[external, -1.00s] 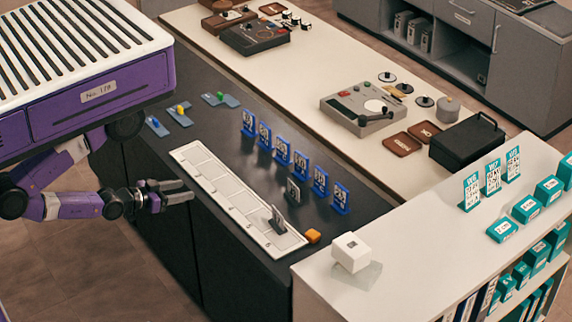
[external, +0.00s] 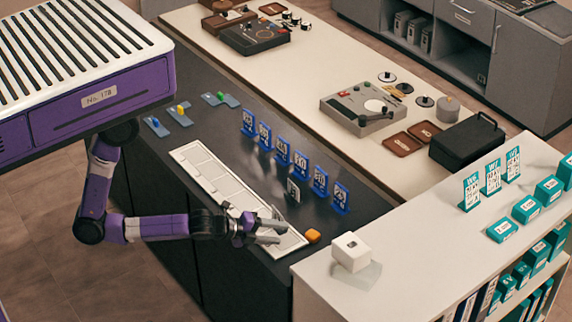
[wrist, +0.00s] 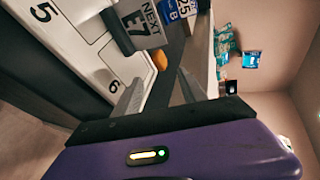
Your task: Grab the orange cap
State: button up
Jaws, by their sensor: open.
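The orange cap (external: 313,236) sits on the dark counter just past the right end of the white numbered tray (external: 199,167). In the wrist view the orange cap (wrist: 160,60) shows ahead of the fingertips, roughly between their lines. My gripper (external: 284,231) is open and empty, over the right part of the tray, with its fingers pointing right toward the cap and a small gap left between. The wrist view shows both fingers of my gripper (wrist: 162,78) apart, with nothing between them.
A grey tag reading NEXT E7 (wrist: 138,22) stands close by in the wrist view. A row of blue tags (external: 301,165) stands on the counter behind the tray. A white cube (external: 350,252) sits on the pale shelf to the cap's right.

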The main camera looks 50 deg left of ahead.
aim_at(311, 235)
jog(key=w+d+m, duration=0.1)
jog(key=d+m, duration=0.1)
jog(key=w+d+m+b, duration=0.1)
jog(key=w+d+m, duration=0.1)
jog(key=d, duration=0.1)
jog(key=w+d+m+y, duration=0.1)
jog(key=d+m, duration=0.1)
jog(key=shift+w+d+r+m, duration=0.2)
jog(key=shift+d+m, duration=0.1)
jog(key=shift+d, duration=0.05)
jog(key=m+y+b, duration=0.1)
jog(key=s+a+f+m+y, duration=0.1)
jog(key=m+y+b, duration=0.1)
jog(key=m+y, duration=0.1)
jog(key=shift+s+a+f+t+b, duration=0.15)
jog(key=shift+s+f+t+b, duration=0.15)
jog(key=shift+s+b, duration=0.05)
jog(key=shift+s+a+m+y, duration=0.3)
jog(key=shift+a+m+y, duration=0.15)
jog(key=shift+y, duration=0.15)
jog(key=shift+w+a, duration=0.15)
jog(key=shift+w, duration=0.1)
jog(key=shift+x, duration=3.55)
jog(key=shift+r, duration=0.1)
grip_shut()
jog(key=shift+r, duration=0.1)
